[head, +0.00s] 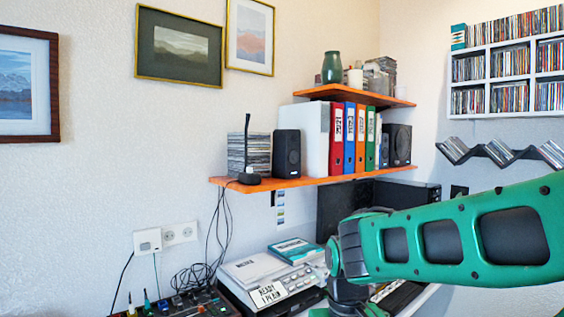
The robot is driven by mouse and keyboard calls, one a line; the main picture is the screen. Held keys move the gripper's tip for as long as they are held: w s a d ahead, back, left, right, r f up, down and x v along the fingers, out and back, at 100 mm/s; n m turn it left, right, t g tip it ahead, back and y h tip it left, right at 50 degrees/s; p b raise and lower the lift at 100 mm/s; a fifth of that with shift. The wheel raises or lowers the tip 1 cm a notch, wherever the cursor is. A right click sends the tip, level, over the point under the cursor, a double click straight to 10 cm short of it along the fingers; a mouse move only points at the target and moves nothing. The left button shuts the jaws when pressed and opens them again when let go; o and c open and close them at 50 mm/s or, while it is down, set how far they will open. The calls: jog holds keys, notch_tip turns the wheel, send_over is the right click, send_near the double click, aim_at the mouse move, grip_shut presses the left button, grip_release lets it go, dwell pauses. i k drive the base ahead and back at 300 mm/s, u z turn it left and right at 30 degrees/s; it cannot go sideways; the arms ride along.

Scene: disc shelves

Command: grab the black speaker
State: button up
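A black speaker (286,153) stands upright on the lower orange shelf (270,184), between a stack of discs and the binders. A second black speaker (400,144) stands at the right end of the same shelf, beyond the binders. My green arm reaches in from the right, lower than the shelf and in front of the desk. Its far end bends down out of the frame, and my gripper does not show. Nothing covers the front of the left speaker.
A small black device with an upright antenna (248,176) stands left of the near speaker. Several binders (350,138) fill the shelf middle. An upper shelf (345,95) holds a green vase (331,67). A grey machine (268,282) and cables lie below. The left wall front is free.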

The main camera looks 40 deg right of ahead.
aim_at(287, 164)
jog(key=k, duration=0.5)
jog(key=z, duration=0.95)
jog(key=i, duration=1.2)
jog(key=u, duration=0.6)
